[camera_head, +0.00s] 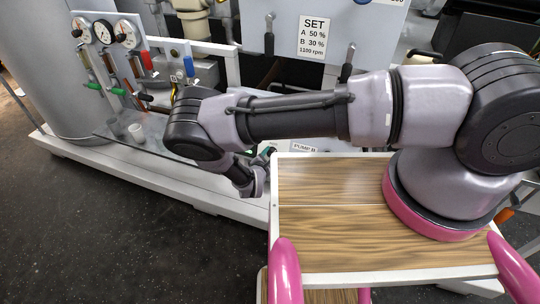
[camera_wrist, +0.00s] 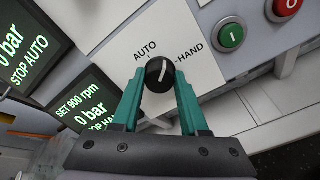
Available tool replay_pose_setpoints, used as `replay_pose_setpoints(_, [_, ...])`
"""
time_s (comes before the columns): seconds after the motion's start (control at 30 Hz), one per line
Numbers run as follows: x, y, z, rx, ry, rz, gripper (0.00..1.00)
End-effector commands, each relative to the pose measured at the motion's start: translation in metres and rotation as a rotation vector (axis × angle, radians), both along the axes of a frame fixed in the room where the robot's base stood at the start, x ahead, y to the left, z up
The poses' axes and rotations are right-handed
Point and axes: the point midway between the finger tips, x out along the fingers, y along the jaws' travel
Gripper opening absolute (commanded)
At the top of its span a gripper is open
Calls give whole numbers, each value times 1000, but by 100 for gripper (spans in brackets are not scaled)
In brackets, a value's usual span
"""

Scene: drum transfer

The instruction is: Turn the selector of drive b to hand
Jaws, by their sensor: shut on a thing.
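The selector (camera_wrist: 160,75) is a round black knob with a white pointer line, on a white plate (camera_wrist: 190,35) lettered AUTO and HAND. The pointer leans up and slightly right, with AUTO up-left of the knob and HAND to its right. My gripper (camera_wrist: 160,85) is shut on the selector, one teal finger on each side. In the head view my gripper's end is low beside the white panel near a PUMP B label (camera_head: 305,148); the knob is hidden there. The drive's own name is not readable in the wrist view.
A green button (camera_wrist: 231,35) and a red button (camera_wrist: 286,6) sit right of the selector. The upper display (camera_wrist: 30,45) reads STOP AUTO; the lower display (camera_wrist: 85,105), partly covered, shows 900 rpm and HAND. A SET sign (camera_head: 313,38) hangs above my arm.

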Motion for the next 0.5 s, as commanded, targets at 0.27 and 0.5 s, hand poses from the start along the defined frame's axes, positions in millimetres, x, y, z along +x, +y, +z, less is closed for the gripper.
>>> replay_pose_setpoints(0.27, [-1,0,-1,228,-81,-88,0])
replay_pose_setpoints(0.5, [-1,1,-1,397,-142,-154,0])
